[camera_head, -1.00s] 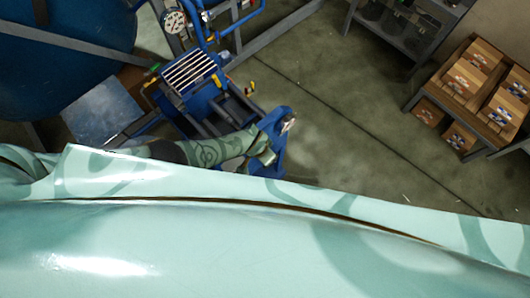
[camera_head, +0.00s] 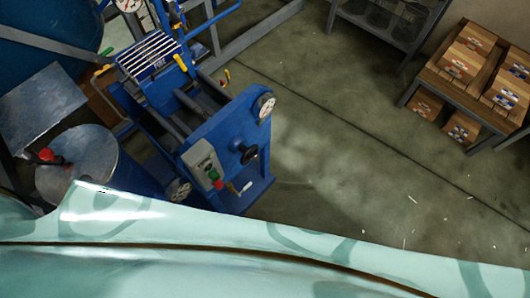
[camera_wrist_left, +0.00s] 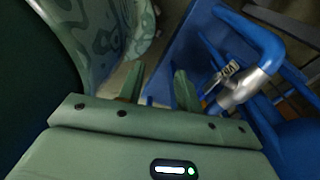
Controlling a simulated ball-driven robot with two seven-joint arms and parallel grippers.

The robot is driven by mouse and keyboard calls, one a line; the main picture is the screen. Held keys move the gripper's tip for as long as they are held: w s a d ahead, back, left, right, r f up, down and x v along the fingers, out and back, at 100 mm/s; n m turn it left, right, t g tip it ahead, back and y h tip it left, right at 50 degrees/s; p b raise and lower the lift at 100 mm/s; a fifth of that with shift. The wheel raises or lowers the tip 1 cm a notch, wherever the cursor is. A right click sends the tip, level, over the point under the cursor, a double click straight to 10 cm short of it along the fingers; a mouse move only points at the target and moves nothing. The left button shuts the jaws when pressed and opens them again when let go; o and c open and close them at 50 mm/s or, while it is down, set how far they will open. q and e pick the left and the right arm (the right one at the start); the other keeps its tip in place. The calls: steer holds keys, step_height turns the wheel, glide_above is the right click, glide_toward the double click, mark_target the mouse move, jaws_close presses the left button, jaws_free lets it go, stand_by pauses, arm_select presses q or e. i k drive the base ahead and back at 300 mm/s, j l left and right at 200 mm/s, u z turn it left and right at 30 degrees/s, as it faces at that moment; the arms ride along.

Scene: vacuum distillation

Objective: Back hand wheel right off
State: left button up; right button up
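A blue machine (camera_head: 225,135) stands upright on the floor in the middle of the head view. A black hand wheel (camera_head: 247,154) sits on its front face, right of a grey box with red and green buttons (camera_head: 206,164). No gripper touches the hand wheel in the head view, and neither gripper shows there. In the left wrist view, my left gripper (camera_wrist_left: 158,88) has its two green fingers apart with nothing visible between them. Blue framework with a silver pipe fitting (camera_wrist_left: 240,90) is right of the fingers. The hand wheel cannot be made out there. My right gripper is not in view.
A metal drum (camera_head: 78,165) stands left of the machine. Cardboard boxes (camera_head: 465,60) sit on a shelf at right. The floor (camera_head: 340,140) between is clear.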

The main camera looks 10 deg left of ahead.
mark_target(247, 156)
steer(key=l+z, duration=0.1)
steer(key=z, duration=0.35)
steer(key=i+z, duration=0.1)
steer(key=z, duration=0.4)
steer(key=l+z, duration=0.1)
steer(key=z, duration=0.35)
steer(key=i+z, duration=0.15)
steer(key=z, duration=0.35)
steer(key=i+j+u, duration=0.2)
steer(key=i+u, duration=0.6)
steer(key=i, duration=0.2)
steer(key=i+l+u, duration=0.15)
steer(key=i+u, duration=0.25)
steer(key=i+l+u, duration=0.45)
steer(key=i, duration=0.15)
steer(key=i+j+u, duration=0.2)
steer(key=i+u, duration=0.6)
steer(key=i+l+u, duration=0.1)
steer(key=i+u, duration=0.35)
steer(key=i, duration=0.15)
steer(key=i+u, duration=0.1)
steer(key=u, duration=0.35)
steer(key=i+u, duration=0.1)
steer(key=u, duration=0.35)
steer(key=i+l+u, duration=0.1)
steer(key=u, duration=0.4)
steer(key=l+u, duration=0.1)
steer(key=u, duration=0.35)
steer(key=i+l+u, duration=0.1)
steer(key=u, duration=2)
